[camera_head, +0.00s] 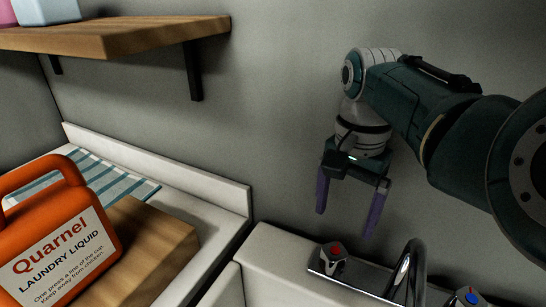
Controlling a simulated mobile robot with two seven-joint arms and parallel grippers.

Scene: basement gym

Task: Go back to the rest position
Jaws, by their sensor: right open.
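My right gripper (348,207) hangs from the arm that comes in from the right. Its two purple fingers point down and stand apart, with nothing between them. It is above the back rim of a white sink (285,257), near the tap's red-marked knob (333,257), and appears apart from both. My left gripper is not in view.
An orange laundry liquid jug (50,225) and a wooden block (165,240) stand on a white surface at the left, with a striped cloth (115,183) behind. A wooden shelf (120,38) juts out at the upper left. A curved metal tap (415,262) rises below the arm.

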